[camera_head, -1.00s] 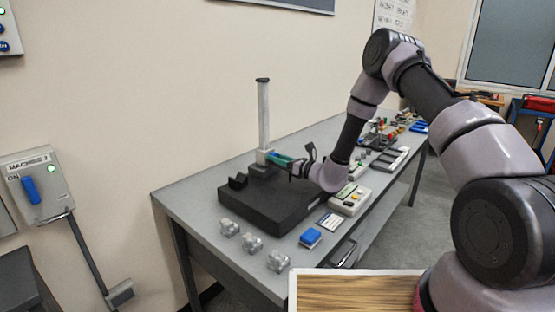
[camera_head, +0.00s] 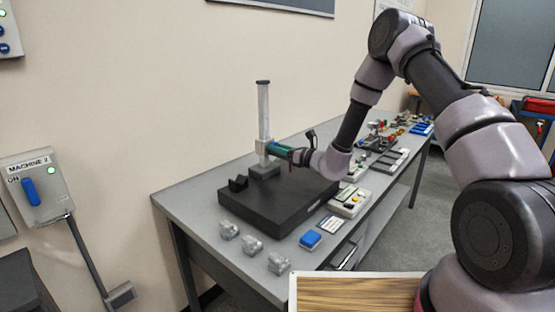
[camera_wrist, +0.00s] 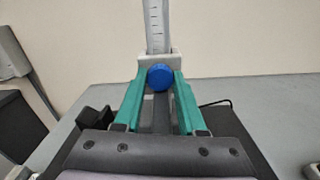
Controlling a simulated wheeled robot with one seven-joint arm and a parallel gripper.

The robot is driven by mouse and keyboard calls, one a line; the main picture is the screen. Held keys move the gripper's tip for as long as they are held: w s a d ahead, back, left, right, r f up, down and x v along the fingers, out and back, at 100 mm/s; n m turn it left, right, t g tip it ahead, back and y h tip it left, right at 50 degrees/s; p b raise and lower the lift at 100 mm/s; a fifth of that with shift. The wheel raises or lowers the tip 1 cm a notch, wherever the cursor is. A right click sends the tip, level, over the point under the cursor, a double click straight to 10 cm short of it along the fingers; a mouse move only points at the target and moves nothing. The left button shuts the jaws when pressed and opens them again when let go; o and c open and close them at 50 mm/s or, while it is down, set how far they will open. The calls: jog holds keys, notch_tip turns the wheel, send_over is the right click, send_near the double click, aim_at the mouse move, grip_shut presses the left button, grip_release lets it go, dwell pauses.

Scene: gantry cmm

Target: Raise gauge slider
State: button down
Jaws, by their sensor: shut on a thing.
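The height gauge stands on a black plate on the grey bench, with an upright pale column (camera_head: 263,110) that shows scale marks in the wrist view (camera_wrist: 157,25). Its slider (camera_head: 262,146) is a light block around the column, above the gauge's dark foot (camera_head: 264,170). A blue knob (camera_wrist: 160,77) sits on the slider's near face. My gripper (camera_head: 272,149) has green fingers and reaches in from the right. In the wrist view its fingertips (camera_wrist: 160,80) are on either side of the blue knob, shut on it. The exact contact is small in view.
The black plate (camera_head: 285,210) also carries a small dark V-shaped block (camera_head: 238,183).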

notch_tip(320, 180, up, 12)
jog(key=shift+f, duration=0.25)
jog(key=c, duration=0.5)
grip_release()
jog(key=shift+d, duration=0.1)
jog(key=v, duration=1)
jog(key=shift+s+d, duration=0.25)
jog(key=shift+s, duration=0.05)
